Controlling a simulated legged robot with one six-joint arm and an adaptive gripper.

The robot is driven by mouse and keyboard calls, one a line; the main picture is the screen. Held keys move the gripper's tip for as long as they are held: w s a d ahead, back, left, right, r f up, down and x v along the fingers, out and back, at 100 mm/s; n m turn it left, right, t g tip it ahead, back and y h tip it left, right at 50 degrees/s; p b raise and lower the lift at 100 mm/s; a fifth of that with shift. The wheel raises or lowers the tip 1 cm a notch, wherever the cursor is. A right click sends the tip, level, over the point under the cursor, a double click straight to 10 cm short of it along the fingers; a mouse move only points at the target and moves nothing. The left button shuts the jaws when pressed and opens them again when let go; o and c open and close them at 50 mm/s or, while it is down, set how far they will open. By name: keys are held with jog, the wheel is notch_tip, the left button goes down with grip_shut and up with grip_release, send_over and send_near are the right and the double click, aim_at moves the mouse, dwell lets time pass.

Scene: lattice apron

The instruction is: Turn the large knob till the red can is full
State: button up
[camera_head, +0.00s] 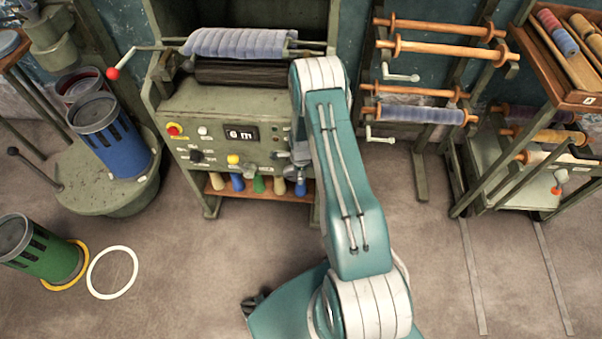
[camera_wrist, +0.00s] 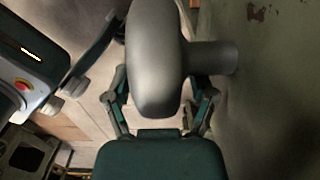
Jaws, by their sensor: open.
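The large knob (camera_wrist: 155,62) is a grey rounded piece with a short stem to its right. It fills the middle of the wrist view. My gripper (camera_wrist: 162,92) is open, with one finger on each side of the knob. I cannot tell whether either finger touches it. In the head view my arm reaches to the right end of the green machine's control panel (camera_head: 215,145), and its wrist hides much of that area. The red can (camera_head: 75,86) stands on the round green platform (camera_head: 100,197), partly hidden behind the blue can (camera_head: 106,137). Its fill level is not visible.
The panel has a display (camera_head: 241,133), a red button (camera_head: 174,129) and a yellow button (camera_head: 233,159). A green can (camera_head: 42,252) stands on the floor beside a white ring (camera_head: 112,272). Colored bobbins (camera_head: 237,183) sit below the panel. Racks with spools stand at right.

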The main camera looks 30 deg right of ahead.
aim_at(293, 176)
grip_shut()
jog(key=shift+f+t+y, duration=0.1)
jog(key=shift+t+y, duration=0.4)
jog(key=shift+y, duration=0.1)
jog(key=shift+f+t+y, duration=0.25)
jog(key=shift+t+y, duration=0.35)
jog(key=shift+y, duration=0.35)
jog(key=shift+f+t+y, duration=0.25)
jog(key=shift+t+y, duration=0.35)
jog(key=shift+y, duration=0.35)
jog(key=t+y, duration=0.2)
jog(key=y, duration=0.1)
jog(key=f+t+y, duration=0.1)
jog(key=shift+w+a, duration=0.2)
jog(key=shift+a, duration=0.1)
jog(key=t+y, duration=0.2)
jog(key=y, duration=0.1)
jog(key=a+t+y, duration=0.1)
jog(key=y, duration=0.1)
jog(key=shift+w+f, duration=0.15)
jog(key=shift+w, duration=0.1)
jog(key=t+y, duration=0.2)
jog(key=y, duration=0.1)
jog(key=t+y, duration=0.1)
jog(key=shift+w+a, duration=0.35)
jog(key=shift+a, duration=0.05)
jog(key=shift+r+y, duration=0.2)
jog(key=shift+y, duration=0.1)
